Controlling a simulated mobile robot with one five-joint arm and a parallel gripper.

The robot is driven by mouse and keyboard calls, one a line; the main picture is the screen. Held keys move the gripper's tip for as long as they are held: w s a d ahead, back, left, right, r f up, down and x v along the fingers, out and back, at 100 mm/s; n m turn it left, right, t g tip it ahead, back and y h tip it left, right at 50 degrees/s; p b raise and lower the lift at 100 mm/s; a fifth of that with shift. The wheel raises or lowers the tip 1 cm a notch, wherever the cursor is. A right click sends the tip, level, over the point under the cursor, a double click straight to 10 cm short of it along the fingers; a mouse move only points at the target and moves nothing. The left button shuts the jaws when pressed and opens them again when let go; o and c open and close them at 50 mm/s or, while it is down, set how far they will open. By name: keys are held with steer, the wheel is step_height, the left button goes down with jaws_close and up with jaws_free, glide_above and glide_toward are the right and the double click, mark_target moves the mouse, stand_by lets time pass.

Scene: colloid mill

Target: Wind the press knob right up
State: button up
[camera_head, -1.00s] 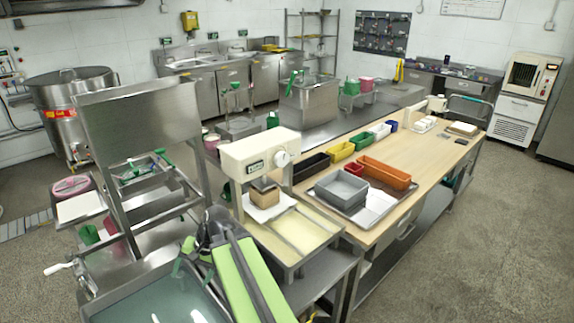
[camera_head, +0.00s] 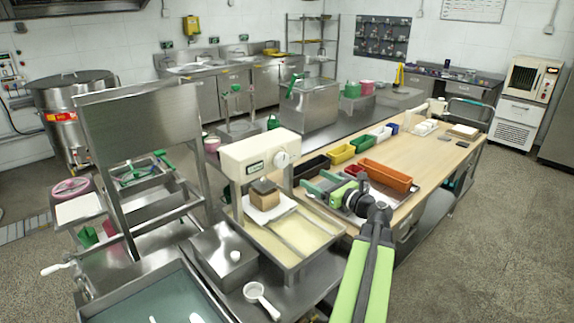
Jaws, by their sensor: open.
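The cream press (camera_head: 258,160) stands left of the wooden table, over a tray of pale liquid. Its white round knob (camera_head: 282,160) is on the right part of the head's front face. A brown block (camera_head: 264,187) sits under the head. My gripper (camera_head: 314,190) is open and empty. It lies right of and below the knob, apart from it in the picture, with its fingers towards the left. My wrist and gripper hide part of the grey bin and metal tray behind. The knob's height setting cannot be read.
The pale tray (camera_head: 297,232) lies below the press. A steel box (camera_head: 224,254) and a white cup with a handle (camera_head: 262,297) are in front. Black, yellow, green and orange bins (camera_head: 386,176) line the wooden table (camera_head: 432,162), whose right part has free room.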

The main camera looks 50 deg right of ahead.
mark_target(283, 162)
steer(key=w, duration=1)
steer(key=w+d, duration=0.1)
steer(key=w, duration=0.4)
steer(key=shift+w, duration=0.2)
steer(key=c, duration=1.4)
